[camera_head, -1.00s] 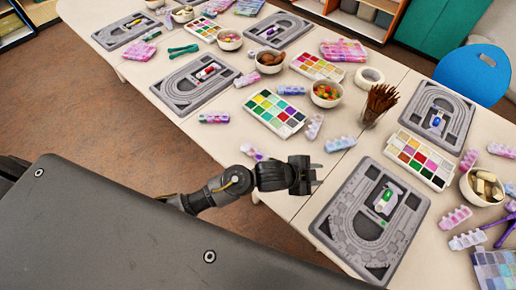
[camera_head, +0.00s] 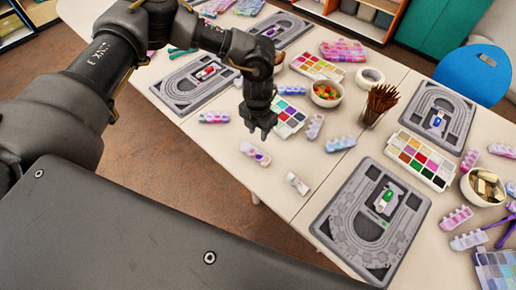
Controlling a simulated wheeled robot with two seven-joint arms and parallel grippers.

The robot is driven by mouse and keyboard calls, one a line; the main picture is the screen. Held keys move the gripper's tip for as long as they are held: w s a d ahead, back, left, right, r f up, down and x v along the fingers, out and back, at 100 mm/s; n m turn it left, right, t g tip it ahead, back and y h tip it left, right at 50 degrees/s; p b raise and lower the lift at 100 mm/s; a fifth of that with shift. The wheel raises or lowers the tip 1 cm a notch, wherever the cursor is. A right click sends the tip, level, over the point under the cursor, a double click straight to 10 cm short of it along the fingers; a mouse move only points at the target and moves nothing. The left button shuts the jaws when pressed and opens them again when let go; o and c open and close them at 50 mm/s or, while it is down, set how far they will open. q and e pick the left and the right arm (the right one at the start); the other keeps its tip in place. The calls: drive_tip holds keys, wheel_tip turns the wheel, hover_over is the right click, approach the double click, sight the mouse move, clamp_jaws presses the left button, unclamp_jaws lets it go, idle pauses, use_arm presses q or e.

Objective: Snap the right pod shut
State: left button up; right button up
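Two small pale pods lie on the near part of the white table. The left pod (camera_head: 255,153), with a purple patch, lies just below my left gripper. The right pod (camera_head: 298,184), whitish with a grey end, lies nearer the table's front edge. It is too small to tell whether its lid is fully shut. My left gripper (camera_head: 258,134) points down above and behind the left pod, apart from the right pod. Its fingertips look apart, with nothing seen between them. My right gripper is not in view.
A grey bead board (camera_head: 333,213) lies right of the right pod. A paint palette (camera_head: 294,122) is partly hidden behind my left gripper. Bead strips (camera_head: 341,144) and a bowl of colored beads (camera_head: 326,94) lie farther back. Bare tabletop surrounds the right pod.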

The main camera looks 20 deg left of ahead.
sight(258, 153)
use_arm(q)
wheel_tip(258, 153, down, 10)
drive_tip(key=p, duration=0.2)
drive_tip(key=shift+r+p, duration=0.25)
drive_tip(key=shift+p, duration=0.1)
drive_tip(key=shift+f, duration=0.65)
